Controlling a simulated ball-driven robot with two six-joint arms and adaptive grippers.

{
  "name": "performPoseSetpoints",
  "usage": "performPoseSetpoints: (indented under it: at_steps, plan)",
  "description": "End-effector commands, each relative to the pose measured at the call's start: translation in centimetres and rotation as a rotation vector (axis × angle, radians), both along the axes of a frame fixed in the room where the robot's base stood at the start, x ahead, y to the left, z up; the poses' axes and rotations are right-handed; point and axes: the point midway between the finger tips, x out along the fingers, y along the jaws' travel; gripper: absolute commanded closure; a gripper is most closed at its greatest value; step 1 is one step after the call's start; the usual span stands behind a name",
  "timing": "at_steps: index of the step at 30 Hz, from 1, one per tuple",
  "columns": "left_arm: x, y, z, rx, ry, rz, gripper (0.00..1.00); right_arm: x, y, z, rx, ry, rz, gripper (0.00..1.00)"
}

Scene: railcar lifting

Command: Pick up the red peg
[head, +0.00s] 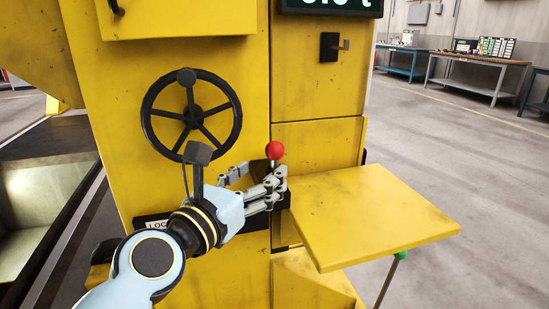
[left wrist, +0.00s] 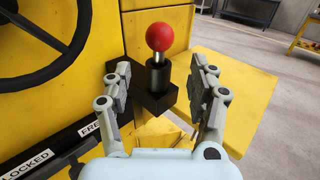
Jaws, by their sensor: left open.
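The red peg (head: 274,150) has a round red ball head. In the left wrist view the red peg (left wrist: 167,37) stands upright, with a short metal stem going down into a black collar on a black block (left wrist: 153,100) fixed to the yellow machine. My left gripper (head: 258,178) is open, close to the peg in the head view. In the left wrist view its two fingers (left wrist: 160,88) stand apart, one on each side of the collar and block, with the ball above between them. I cannot tell whether they touch anything. My right gripper is not in view.
A black handwheel (head: 191,115) is on the yellow machine (head: 300,90), up and left of the peg. A yellow shelf (head: 370,215) juts out at right, with a green knob (head: 401,255) below its edge. A LOCKED/FREE label (left wrist: 38,160) is at lower left. Workbenches (head: 475,75) stand far off.

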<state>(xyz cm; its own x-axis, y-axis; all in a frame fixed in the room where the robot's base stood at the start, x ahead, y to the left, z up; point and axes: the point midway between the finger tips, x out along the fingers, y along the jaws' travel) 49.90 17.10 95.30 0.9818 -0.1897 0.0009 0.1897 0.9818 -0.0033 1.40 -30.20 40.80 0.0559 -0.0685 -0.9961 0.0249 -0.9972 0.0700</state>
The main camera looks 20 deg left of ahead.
Motion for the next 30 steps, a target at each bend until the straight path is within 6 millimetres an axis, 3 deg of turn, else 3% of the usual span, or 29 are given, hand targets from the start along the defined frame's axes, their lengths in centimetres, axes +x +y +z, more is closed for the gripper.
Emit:
performPoseSetpoints:
  at_steps: [15, 23, 30]
  plan:
    - [6.1, -1.0, 0.4, 0.002, 0.002, 0.000, 0.41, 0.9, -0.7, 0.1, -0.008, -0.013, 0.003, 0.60]
    - [6.4, -1.1, 0.4, 0.003, 0.003, 0.000, 0.41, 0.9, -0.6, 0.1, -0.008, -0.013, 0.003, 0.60]
    - [6.3, -1.1, 0.4, 0.004, 0.002, 0.000, 0.71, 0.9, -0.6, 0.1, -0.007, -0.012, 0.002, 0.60]
